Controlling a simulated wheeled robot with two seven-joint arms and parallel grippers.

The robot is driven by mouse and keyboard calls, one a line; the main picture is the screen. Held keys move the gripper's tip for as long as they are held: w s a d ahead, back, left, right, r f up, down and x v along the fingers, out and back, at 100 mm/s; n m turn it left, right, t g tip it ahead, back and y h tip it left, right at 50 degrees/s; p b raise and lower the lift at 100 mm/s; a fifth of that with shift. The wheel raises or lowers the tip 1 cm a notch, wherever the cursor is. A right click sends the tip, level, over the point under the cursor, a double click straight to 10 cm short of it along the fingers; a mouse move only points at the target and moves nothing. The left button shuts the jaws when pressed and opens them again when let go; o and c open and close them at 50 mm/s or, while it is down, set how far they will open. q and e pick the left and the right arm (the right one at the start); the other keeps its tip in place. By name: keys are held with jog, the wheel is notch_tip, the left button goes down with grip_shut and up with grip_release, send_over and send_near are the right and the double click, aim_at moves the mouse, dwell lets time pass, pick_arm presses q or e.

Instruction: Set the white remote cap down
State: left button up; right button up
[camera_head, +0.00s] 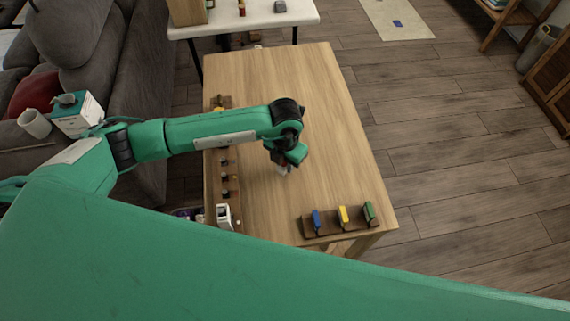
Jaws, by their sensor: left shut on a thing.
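My left gripper (283,167) points down over the middle of the wooden table (310,100). It is shut on a small pale thing, which fits the white remote cap (284,171). The cap is mostly hidden by the fingers and the wrist, and I cannot tell whether it touches the tabletop. My right gripper is not in view.
A dark rack (336,225) with blue, yellow and green upright pieces stands at the table's front right. A row of small dark pieces (225,178) and a white item (223,212) line the left edge. The tabletop's right and far parts are clear.

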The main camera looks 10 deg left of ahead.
pick_arm(q)
jog(key=shift+f, duration=1.3)
jog(key=o, duration=0.6)
jog(key=shift+o, duration=1.4)
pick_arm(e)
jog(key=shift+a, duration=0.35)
